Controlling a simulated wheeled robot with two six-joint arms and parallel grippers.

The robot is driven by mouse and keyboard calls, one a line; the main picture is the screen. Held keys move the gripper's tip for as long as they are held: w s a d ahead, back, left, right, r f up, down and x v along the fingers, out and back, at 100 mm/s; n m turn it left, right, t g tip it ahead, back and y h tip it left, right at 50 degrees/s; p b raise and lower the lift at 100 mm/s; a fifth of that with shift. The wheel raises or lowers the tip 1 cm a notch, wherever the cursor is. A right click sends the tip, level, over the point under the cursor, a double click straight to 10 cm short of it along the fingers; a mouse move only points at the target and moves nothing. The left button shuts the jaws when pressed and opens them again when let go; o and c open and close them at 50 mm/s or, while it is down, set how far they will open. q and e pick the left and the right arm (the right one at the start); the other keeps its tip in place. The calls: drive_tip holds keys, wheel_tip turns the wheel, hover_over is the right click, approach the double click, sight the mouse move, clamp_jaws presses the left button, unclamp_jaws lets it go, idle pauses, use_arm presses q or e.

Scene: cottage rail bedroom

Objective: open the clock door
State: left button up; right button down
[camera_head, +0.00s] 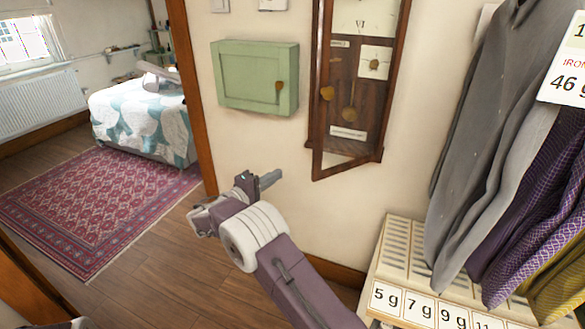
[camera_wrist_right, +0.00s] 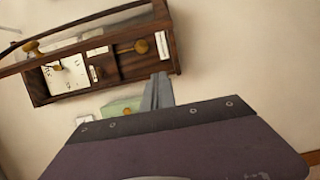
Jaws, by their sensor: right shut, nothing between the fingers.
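The clock (camera_head: 350,100) hangs on the wall as a tall dark wooden case with a pale dial, a brass pendulum and small labels. Its framed door (camera_head: 317,130) has a small brass knob (camera_head: 327,93) near its left side. The door's lower left corner sticks out from the case, so it looks partly open. In the right wrist view the door's edge (camera_wrist_right: 95,22) stands apart from the clock case (camera_wrist_right: 125,70). My right gripper (camera_head: 270,179) is shut and empty, below and left of the clock, apart from it. Its fingers also show in the wrist view (camera_wrist_right: 158,92).
A green wall cabinet (camera_head: 245,75) hangs left of the clock. Grey and purple garments (camera_head: 490,120) hang at the right above a cream slatted unit (camera_head: 395,260) with price cards. A doorway at left shows a bed (camera_head: 145,120) and a red rug (camera_head: 95,205).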

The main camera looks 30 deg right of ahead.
drive_tip(key=s+d+p, duration=0.1)
drive_tip(key=d+p, duration=0.1)
drive_tip(key=d, duration=0.7)
drive_tip(key=shift+d+r+p, duration=0.25)
drive_tip(key=shift+d+p, duration=0.05)
drive_tip(key=shift+p, duration=0.05)
